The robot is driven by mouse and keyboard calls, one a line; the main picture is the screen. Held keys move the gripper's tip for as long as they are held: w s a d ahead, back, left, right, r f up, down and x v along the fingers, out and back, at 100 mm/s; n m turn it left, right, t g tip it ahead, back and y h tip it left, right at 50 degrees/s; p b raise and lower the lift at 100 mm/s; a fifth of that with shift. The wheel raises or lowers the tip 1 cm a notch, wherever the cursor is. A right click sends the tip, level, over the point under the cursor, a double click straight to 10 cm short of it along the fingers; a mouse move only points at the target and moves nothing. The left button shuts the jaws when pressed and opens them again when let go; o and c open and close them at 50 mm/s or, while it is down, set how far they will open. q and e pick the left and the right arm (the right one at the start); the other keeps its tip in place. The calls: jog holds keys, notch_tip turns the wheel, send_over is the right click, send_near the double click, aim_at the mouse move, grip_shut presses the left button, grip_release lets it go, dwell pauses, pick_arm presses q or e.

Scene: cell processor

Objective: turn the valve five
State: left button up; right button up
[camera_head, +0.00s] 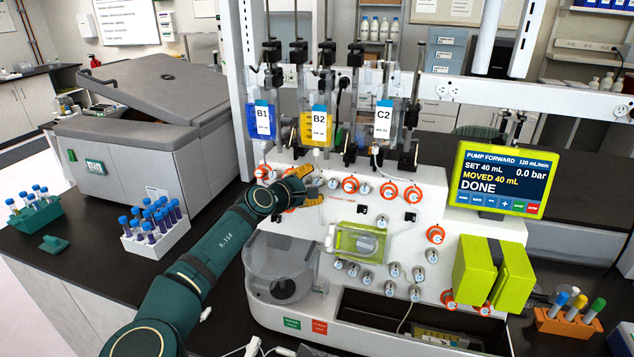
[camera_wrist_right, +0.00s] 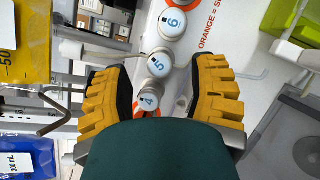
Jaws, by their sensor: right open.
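Valve five is a white round knob (camera_wrist_right: 160,64) marked with a blue 5, in the right wrist view. It sits in a row between knob 4 (camera_wrist_right: 149,100) and knob 6 (camera_wrist_right: 173,22). My right gripper (camera_wrist_right: 162,68) is open, with one yellow finger on each side of this row. The fingertips are about level with knob five and show gaps to it; I cannot tell how deep they reach. In the head view my right gripper (camera_head: 308,187) is at the white panel's upper left, and I cannot pick out knob five there. My left gripper is not in view.
More knobs with orange rings (camera_head: 350,185) line the panel to the right. Bags B1 (camera_head: 263,122), B2 (camera_head: 317,128) and C2 (camera_head: 383,125) hang above. A clear bowl (camera_head: 280,270) is below my gripper. A screen (camera_head: 500,180) reads DONE.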

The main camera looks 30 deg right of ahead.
aim_at(318, 182)
jog(key=shift+x, duration=1.4)
jog(key=shift+o, duration=0.2)
grip_shut()
